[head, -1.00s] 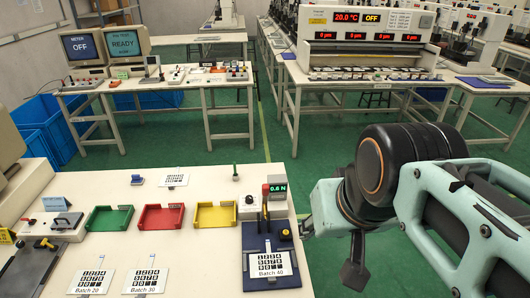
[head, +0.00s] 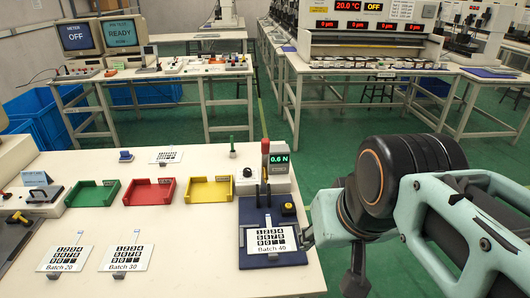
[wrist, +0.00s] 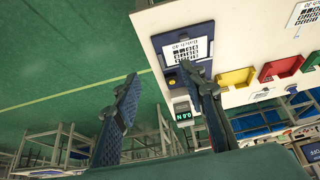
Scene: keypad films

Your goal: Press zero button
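The Batch 40 keypad film (head: 268,240) lies on a dark blue fixture (head: 257,214) at the table's right end. Its keys are black with white digits, too small to single out the zero surely. The film also shows upside down in the wrist view (wrist: 187,50). A gauge behind it reads 0.6 N (head: 279,159). My gripper (head: 332,258) is beside the fixture's right side, around the table edge. In the wrist view its two fingers (wrist: 160,75) are wide apart with nothing between them; one overlaps the fixture's gauge end, the other is over the floor.
A red-topped post (head: 265,147) stands by the gauge. Yellow (head: 209,204), red (head: 148,206) and green (head: 93,208) trays line the table, with Batch 20 (head: 67,258) and Batch 30 (head: 126,257) films in front.

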